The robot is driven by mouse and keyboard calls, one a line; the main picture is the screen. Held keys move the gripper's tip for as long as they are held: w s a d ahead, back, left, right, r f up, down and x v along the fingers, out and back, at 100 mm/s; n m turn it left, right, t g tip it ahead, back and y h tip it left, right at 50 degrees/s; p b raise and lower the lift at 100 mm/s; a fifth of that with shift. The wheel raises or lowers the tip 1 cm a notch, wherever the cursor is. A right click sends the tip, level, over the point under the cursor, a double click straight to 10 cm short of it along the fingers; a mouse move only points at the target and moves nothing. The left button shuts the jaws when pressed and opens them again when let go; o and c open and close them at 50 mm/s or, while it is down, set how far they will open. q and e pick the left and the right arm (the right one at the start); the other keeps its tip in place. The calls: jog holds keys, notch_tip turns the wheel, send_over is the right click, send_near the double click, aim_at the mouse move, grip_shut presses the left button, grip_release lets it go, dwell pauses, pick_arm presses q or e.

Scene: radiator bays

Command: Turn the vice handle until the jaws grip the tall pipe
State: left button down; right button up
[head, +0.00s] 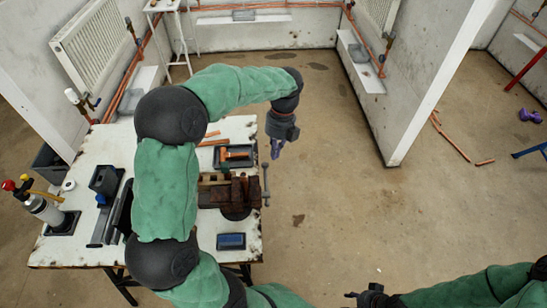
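The rusty brown vice (237,192) stands at the right edge of the white workbench (215,258). Its handle (265,184) is a thin grey bar at the vice's right end, lying roughly along the bench edge. My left gripper (276,153) hangs fingers down just beyond the handle, apart from it in the picture. Its fingers look narrow from here, and I cannot tell whether they are open. My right gripper (357,295) is low in the view, away from the bench; its fingers are too small to read. I cannot make out a tall pipe between the jaws; my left arm covers part of the bench.
A dark tray (234,163) with an orange-handled tool lies behind the vice. A blue box (231,241) lies in front of it. A gas torch (42,208) stands at the bench's left. The floor (330,190) right of the bench is clear up to the partition wall (408,130).

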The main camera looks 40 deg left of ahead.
pick_arm(q)
notch_tip(320, 180, down, 12)
jog(key=a+b, duration=0.2)
jog(key=b, duration=0.1)
jog(key=shift+s+a+r, duration=0.15)
jog(key=shift+s, duration=0.1)
jog(key=shift+w+a+f+p, duration=0.35)
jog(key=shift+f+p, duration=0.15)
dwell(0.3)
notch_tip(320, 180, up, 12)
jog(key=w, duration=0.2)
jog(key=shift+w+f, duration=0.15)
jog(key=shift+w, duration=0.05)
